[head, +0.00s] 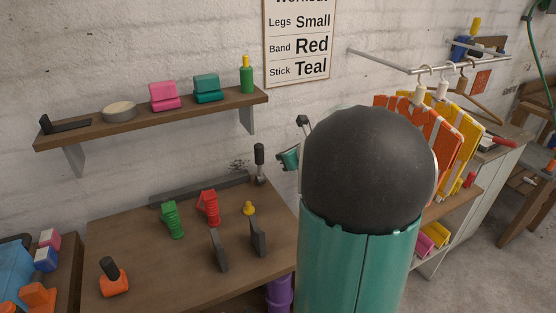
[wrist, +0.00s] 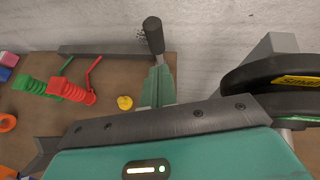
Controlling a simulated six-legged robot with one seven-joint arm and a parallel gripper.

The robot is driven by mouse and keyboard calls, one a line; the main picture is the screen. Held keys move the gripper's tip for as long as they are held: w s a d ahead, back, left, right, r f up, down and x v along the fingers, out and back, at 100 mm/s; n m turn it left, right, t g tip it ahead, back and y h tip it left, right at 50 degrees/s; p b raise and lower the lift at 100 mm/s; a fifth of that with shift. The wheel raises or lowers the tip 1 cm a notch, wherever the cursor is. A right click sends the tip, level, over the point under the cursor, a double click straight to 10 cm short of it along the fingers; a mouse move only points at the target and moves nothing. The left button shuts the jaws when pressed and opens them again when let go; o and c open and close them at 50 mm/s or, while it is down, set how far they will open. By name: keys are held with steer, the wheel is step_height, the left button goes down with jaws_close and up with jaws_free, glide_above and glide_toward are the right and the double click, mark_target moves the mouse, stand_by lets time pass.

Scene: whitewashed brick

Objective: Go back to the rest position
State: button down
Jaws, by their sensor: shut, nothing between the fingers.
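My gripper (wrist: 157,88) shows in the wrist view as narrow teal fingers, held together and empty, beyond a dark bolted bar and a teal housing with a lit strip. They overlap the lower part of a black-handled tool (wrist: 153,36) by the wall. In the head view my teal arm with its black round joint fills the middle right. It hides most of the gripper; only a small teal and dark part (head: 289,158) shows at its left, above the workbench (head: 140,225).
A green spring grip (head: 173,220), a red one (head: 208,207), a yellow piece (head: 249,209) and two dark upright plates (head: 218,250) stand on the bench. A wall shelf (head: 150,118) holds blocks.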

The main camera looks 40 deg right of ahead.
steer(key=s+r, duration=0.4)
steer(key=s+a+r+n+g+y, duration=0.2)
steer(key=a+n+g+y, duration=0.15)
steer(key=a+n, duration=1.6)
steer(key=s+a+f+n+g+h, duration=0.2)
steer(key=s+a+n, duration=1)
steer(key=a+n, duration=0.3)
steer(key=shift+s+a+f+n+h, duration=0.15)
steer(key=shift+a+f+n+h, duration=0.2)
steer(key=shift+n, duration=0.3)
steer(key=shift+g, duration=0.25)
